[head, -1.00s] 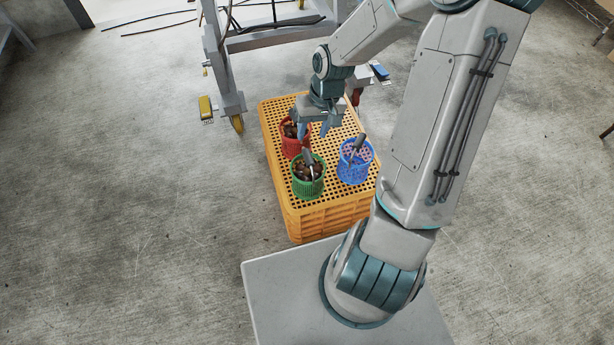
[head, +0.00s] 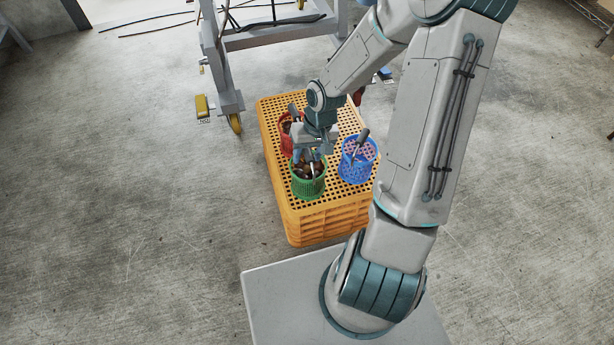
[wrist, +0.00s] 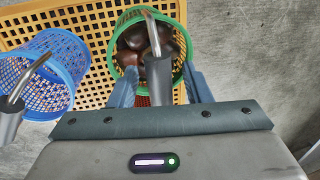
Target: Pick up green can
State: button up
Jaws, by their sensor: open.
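The green can (head: 308,187) is a basket-like container standing on the yellow crate. It holds brown chestnuts and a tool with a grey handle. It also shows in the wrist view (wrist: 121,72), straight ahead of my fingers. My gripper (head: 311,157) is open just above the can in the head view. In the wrist view my gripper (wrist: 160,82) has its two blue fingers spread on either side of the tool's handle, over the can's near rim. I cannot tell whether a finger touches the can or the tool.
A yellow perforated crate (head: 320,222) bears the cans. A blue basket (head: 356,172) with a tool stands to the right. A red basket (head: 287,138) stands behind, partly hidden by my gripper. A grey wheeled frame (head: 219,60) is beyond the crate. Concrete floor lies clear at left.

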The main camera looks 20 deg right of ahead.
jog(key=shift+c, duration=0.2)
grip_shut()
notch_tip(320, 180, up, 10)
jog(key=p, duration=0.5)
jog(key=shift+r, duration=0.1)
jog(key=c, duration=0.6)
grip_release()
grip_shut()
